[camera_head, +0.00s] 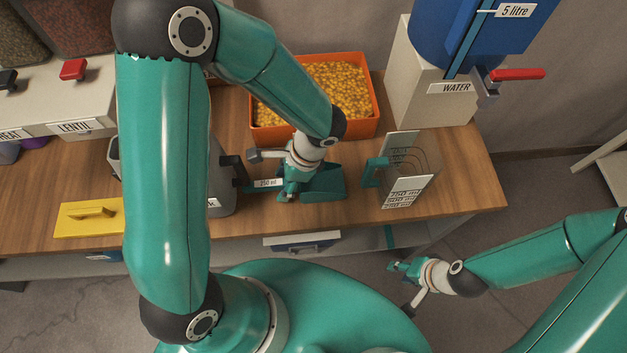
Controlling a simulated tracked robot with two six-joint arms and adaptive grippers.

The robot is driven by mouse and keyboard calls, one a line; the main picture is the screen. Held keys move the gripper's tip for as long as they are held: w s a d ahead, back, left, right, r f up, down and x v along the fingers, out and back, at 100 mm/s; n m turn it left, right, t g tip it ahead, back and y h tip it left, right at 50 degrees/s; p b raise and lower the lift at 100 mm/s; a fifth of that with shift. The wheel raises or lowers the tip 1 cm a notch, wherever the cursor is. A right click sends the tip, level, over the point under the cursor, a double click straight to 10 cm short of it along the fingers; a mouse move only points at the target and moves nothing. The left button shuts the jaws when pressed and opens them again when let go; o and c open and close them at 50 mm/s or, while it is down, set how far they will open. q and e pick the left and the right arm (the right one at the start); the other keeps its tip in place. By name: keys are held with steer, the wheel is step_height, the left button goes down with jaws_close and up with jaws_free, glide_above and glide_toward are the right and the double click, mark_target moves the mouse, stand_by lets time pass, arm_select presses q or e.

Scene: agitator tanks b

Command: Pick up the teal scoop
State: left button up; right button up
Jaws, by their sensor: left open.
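The teal scoop (328,183) lies on the wooden bench in front of the orange crate. A 250 ml tag (268,183) shows at its left, by the handle side. My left gripper (287,194) comes down from above at the scoop's left part, with its fingers open. The gripper covers part of the scoop, and I cannot tell whether the fingers touch it. My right gripper (396,267) is off the bench at the lower right, far from the scoop; its fingers are too small to read.
The orange crate (374,125) of yellow grains stands behind the scoop. A white measure board (408,185) stands to its right, and a grey container (222,195) to its left. A yellow lid (80,222) lies at left. The blue water tank (440,35) stands at back right.

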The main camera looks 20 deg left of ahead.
arm_select(q)
jaws_close()
steer(key=shift+r, duration=0.1)
stand_by(0.3)
arm_select(e)
steer(key=shift+f, duration=0.1)
